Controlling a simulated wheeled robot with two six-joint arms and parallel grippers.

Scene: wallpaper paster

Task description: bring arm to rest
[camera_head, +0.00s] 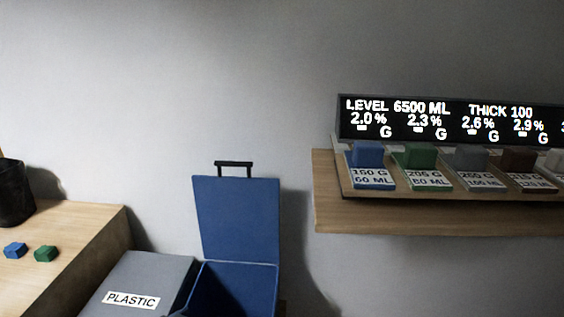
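Neither of my arms nor grippers shows in the head view. The view takes in a wooden table at the left, bins in the lower middle and a wall shelf at the right.
A wooden table (75,225) holds a black container (14,195), a blue block (15,250) and a green block (46,254). A blue bin (237,220) stands open beside a grey lid marked PLASTIC (150,272). A shelf (420,217) carries coloured blocks on labels below a display (450,120).

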